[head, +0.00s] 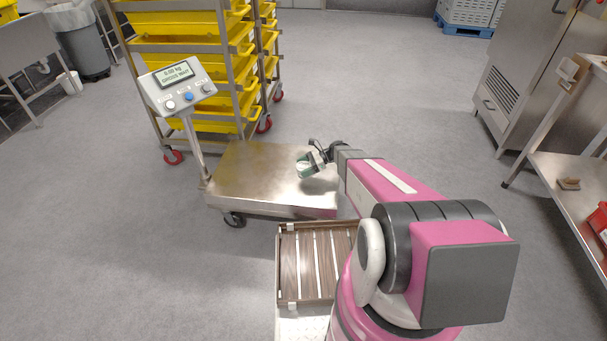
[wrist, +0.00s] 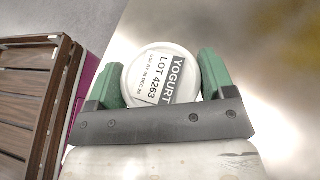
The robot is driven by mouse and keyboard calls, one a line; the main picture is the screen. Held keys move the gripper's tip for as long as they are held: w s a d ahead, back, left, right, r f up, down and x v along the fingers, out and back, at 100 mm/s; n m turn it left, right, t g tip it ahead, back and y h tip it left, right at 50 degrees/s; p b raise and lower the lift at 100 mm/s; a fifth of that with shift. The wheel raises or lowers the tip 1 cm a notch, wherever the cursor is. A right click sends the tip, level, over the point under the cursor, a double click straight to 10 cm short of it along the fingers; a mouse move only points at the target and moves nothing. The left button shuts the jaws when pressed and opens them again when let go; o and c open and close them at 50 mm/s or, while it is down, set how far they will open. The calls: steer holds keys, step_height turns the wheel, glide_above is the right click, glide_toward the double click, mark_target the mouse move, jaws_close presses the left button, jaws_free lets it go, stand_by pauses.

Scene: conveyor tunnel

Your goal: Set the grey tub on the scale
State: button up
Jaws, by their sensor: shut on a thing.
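The tub (wrist: 160,75) sits between the green fingers of my gripper (wrist: 160,88) in the wrist view. Its round pale lid has a label reading YOGURT, LOT 4263. Its side is hidden there. In the head view my gripper (head: 308,164) is over the right part of the scale's steel platform (head: 245,175), shut on the tub, which is mostly hidden by the fingers. I cannot tell if the tub touches the platform. The scale's display (head: 175,74) stands on a post at the left and appears to read 0.00 kg.
A slatted wooden crate (head: 290,265) lies in front of the scale, close to my arm; it also shows in the wrist view (wrist: 30,90). A rack of yellow trays (head: 185,65) stands behind the scale. A steel table (head: 570,190) is at the right.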

steer(key=shift+f, duration=1.85)
steer(key=shift+f, duration=0.15)
steer(key=o, duration=1.3)
steer(key=shift+c, duration=0.2)
